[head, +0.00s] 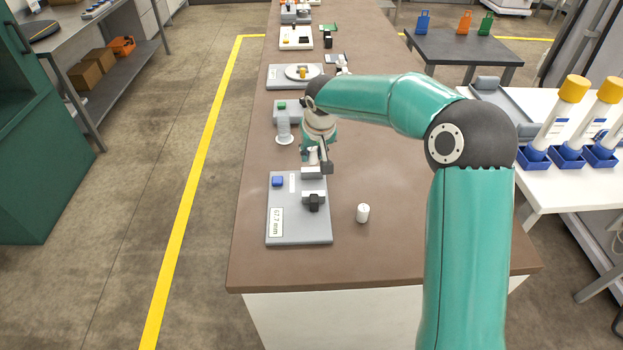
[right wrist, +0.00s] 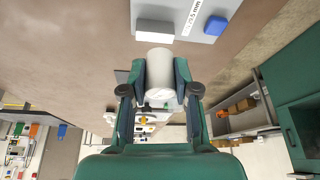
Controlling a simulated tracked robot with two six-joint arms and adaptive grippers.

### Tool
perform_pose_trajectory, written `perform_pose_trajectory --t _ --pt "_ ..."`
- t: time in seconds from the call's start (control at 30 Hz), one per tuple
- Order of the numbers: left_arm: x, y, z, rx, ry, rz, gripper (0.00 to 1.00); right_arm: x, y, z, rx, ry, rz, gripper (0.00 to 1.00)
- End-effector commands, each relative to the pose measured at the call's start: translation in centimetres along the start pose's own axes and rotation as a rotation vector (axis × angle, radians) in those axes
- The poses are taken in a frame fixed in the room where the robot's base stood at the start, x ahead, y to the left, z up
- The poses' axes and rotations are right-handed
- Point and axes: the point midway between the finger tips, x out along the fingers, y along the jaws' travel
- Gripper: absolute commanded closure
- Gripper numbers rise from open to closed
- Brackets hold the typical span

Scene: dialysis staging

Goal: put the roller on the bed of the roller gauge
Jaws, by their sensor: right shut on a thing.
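The roller gauge (head: 300,232) is a grey plate on the brown bench. It has a blue button, a white strip, a light grey block, a dark block and a label in mm. Part of it shows at the top of the right wrist view (right wrist: 192,28). My right gripper (head: 315,155) is just beyond the gauge's far edge. In the right wrist view its fingers (right wrist: 160,82) are shut on a white roller (right wrist: 159,70), one on each side. The roller is apart from the gauge's dark block. My left gripper is not in view.
A small white cylinder (head: 363,213) stands on the bench, right of the gauge. More devices line the bench farther back. The bench (head: 385,255) is bare at the front right.

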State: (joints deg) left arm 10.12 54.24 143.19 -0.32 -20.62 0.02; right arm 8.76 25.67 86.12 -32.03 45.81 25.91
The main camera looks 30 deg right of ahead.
Motion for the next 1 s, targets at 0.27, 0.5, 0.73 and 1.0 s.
perform_pose_trajectory --t 0.27,0.5,0.73,1.0 --pt "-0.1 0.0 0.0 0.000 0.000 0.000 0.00 4.4 -0.1 1.7 -0.003 0.000 0.000 1.00" --pt "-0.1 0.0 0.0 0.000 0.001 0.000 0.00 6.4 -0.2 2.7 -0.004 -0.003 -0.001 1.00" --pt "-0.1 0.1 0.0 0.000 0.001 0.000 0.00 8.6 -0.2 3.5 -0.003 0.000 -0.001 1.00" --pt "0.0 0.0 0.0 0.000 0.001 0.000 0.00 8.7 -0.2 3.5 -0.003 0.001 -0.002 1.00"
